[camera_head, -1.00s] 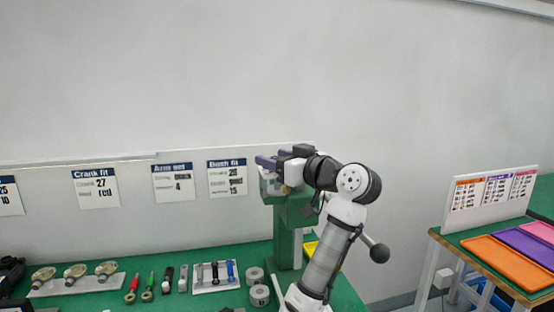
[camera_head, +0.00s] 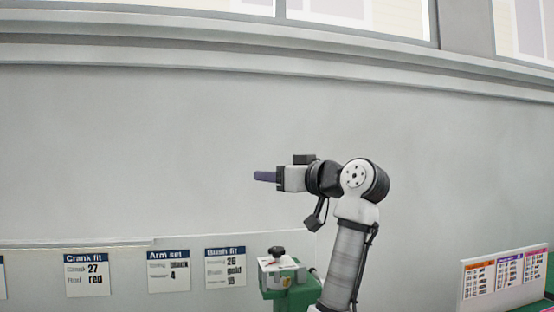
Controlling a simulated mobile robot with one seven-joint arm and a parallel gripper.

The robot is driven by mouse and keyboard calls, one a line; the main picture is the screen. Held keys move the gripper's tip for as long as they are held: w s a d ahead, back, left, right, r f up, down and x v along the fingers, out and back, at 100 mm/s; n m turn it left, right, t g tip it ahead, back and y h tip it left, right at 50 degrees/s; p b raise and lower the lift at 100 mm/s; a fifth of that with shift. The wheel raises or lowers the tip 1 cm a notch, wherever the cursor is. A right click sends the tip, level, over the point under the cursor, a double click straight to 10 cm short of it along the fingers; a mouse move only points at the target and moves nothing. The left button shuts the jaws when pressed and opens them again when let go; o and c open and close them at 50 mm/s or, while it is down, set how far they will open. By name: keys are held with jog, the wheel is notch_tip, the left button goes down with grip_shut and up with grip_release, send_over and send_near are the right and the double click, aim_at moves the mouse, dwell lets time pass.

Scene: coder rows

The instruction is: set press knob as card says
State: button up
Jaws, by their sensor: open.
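The press (camera_head: 290,279) is green with a pale head, low in the middle of the head view. A black knob (camera_head: 277,251) sits on top of its head; I cannot read its setting. My gripper (camera_head: 263,176) is open and empty, pointing left, and shows well above the knob. Its fingers overlap from this side.
A Crank fit card (camera_head: 87,275) and an Arm set card (camera_head: 169,270) hang further left. A white board with colored tables (camera_head: 504,281) stands at the right. The wall around my gripper is bare. The bench top is mostly out of view.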

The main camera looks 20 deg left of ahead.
jog(key=shift+r, duration=2)
jog(key=shift+f, duration=0.1)
